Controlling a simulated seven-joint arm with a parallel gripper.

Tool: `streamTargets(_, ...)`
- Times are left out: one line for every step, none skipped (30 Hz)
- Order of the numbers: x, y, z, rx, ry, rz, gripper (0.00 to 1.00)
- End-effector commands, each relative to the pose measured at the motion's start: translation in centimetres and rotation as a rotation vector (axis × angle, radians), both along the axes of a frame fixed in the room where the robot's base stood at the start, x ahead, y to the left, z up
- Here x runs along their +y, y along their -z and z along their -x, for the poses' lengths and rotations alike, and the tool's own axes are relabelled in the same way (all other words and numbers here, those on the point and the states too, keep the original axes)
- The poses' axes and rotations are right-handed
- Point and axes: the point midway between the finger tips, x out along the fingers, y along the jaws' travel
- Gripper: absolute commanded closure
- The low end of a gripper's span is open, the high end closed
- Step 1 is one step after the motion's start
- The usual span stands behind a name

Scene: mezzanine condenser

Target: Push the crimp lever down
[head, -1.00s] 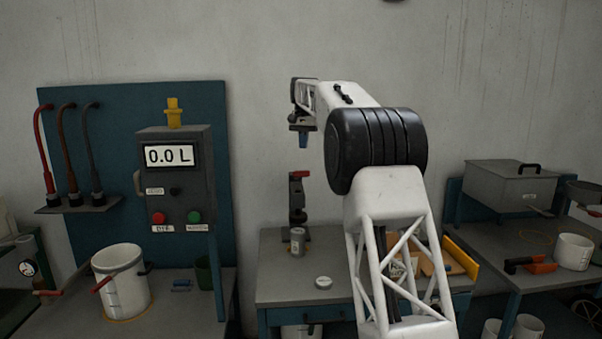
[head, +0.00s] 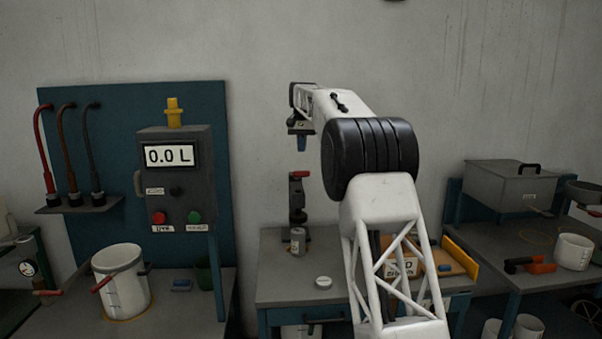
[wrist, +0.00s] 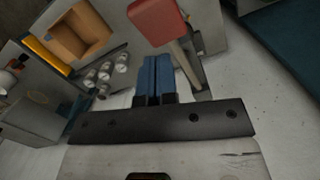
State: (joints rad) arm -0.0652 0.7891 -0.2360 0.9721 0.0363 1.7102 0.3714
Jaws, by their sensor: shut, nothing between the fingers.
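The crimp lever (head: 300,174) has a red grip and sits at the top of the dark crimping stand (head: 297,205) on the middle bench. In the wrist view the lever's red grip (wrist: 158,20) is large, just beyond and slightly right of the blue fingertips. My gripper (head: 301,144) is shut and empty, pointing down above the red grip with a small gap in the head view. Its blue fingers also show side by side in the wrist view (wrist: 157,72). A metal can (head: 297,241) stands at the foot of the stand.
A white lid (head: 323,282) lies on the bench right of the can. A wooden tray (head: 440,260) with a yellow edge is behind my arm. A grey control box (head: 176,180) reading 0.0 L stands at left, with a white bucket (head: 120,285) below.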

Motion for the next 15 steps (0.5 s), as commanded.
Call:
streamTargets(0.0, 0.3, 0.0, 0.0, 0.0, 0.0, 1.0)
streamTargets(0.0, 0.5, 0.1, 0.0, 0.0, 0.0, 1.0)
streamTargets(0.0, 0.8, 0.1, 0.0, 0.0, 0.0, 1.0)
streamTargets(0.0, 1.0, 0.1, 0.0, 0.0, 0.0, 1.0)
streamTargets(0.0, 1.3, 0.1, 0.0, 0.0, 0.0, 1.0)
streamTargets(0.1, 1.6, 0.2, 0.0, 0.0, 0.0, 1.0)
streamTargets(0.1, 1.9, 0.2, 0.001, 0.0, 0.0, 1.0)
streamTargets(0.1, 2.2, 0.2, 0.001, 0.0, 0.001, 1.0)
streamTargets(0.1, 2.6, 0.3, 0.001, 0.0, 0.0, 1.0)
streamTargets(0.1, 2.9, 0.3, 0.0, 0.0, 0.0, 1.0)
streamTargets(0.1, 3.2, 0.3, 0.001, 0.0, 0.0, 1.0)
streamTargets(0.1, 3.6, 0.4, 0.002, 0.0, 0.0, 1.0)
streamTargets(0.1, 3.8, 0.4, 0.001, 0.0, 0.001, 1.0)
streamTargets(0.1, 4.1, 0.4, 0.001, 0.0, 0.0, 1.0)
streamTargets(0.1, 4.5, 0.4, 0.0, 0.0, 0.0, 1.0)
